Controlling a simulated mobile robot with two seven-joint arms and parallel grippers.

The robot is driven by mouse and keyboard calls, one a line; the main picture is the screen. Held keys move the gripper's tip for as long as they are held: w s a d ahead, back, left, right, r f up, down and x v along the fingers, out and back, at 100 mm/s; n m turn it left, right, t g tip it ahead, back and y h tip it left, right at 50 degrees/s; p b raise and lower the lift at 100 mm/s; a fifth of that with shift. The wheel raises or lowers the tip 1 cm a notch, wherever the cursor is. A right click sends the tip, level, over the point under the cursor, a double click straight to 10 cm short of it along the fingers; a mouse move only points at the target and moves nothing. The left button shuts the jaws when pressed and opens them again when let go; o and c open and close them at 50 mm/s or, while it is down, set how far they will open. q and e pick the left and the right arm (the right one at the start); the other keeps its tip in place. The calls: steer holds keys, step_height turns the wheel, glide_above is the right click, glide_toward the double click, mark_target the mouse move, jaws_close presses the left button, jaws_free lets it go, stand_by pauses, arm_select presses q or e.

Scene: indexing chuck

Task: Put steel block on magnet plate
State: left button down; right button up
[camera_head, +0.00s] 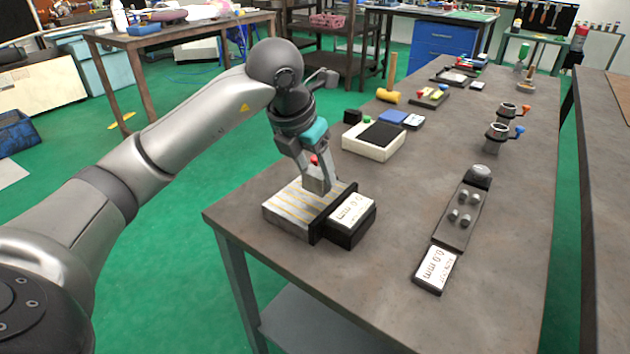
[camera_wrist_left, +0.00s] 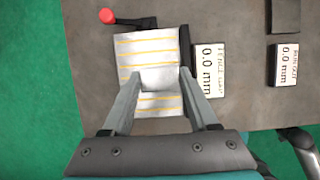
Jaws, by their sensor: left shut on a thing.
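The magnet plate (camera_head: 283,212) is a pale block with yellow stripes near the table's front left corner. It also shows in the left wrist view (camera_wrist_left: 136,42), with a red-knobbed lever (camera_wrist_left: 107,16) at its upper left. A dark fence runs along its right side. My left gripper (camera_head: 318,188) is over the plate, pointing down. In the left wrist view its fingers (camera_wrist_left: 160,80) are shut on a plain grey steel block (camera_wrist_left: 159,78), which lies within the plate's outline. I cannot tell whether the block touches the plate. My right gripper is not in view.
A 0.0 mm display (camera_head: 352,212) stands against the fence's right side. Another display (camera_head: 436,268) and a rail with small knobs (camera_head: 462,215) lie farther right. A white box with a dark top (camera_head: 374,140) stands behind. The table between them is clear.

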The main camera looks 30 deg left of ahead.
arm_select(q)
steer(key=shift+f+b, duration=0.3)
steer(key=shift+f, duration=0.8)
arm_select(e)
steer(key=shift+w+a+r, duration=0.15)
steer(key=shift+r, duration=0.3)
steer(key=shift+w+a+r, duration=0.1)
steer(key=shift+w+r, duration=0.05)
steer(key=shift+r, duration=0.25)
arm_select(q)
steer(key=shift+f, duration=0.15)
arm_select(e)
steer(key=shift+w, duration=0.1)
arm_select(q)
steer(key=shift+c, duration=0.9)
jaws_free()
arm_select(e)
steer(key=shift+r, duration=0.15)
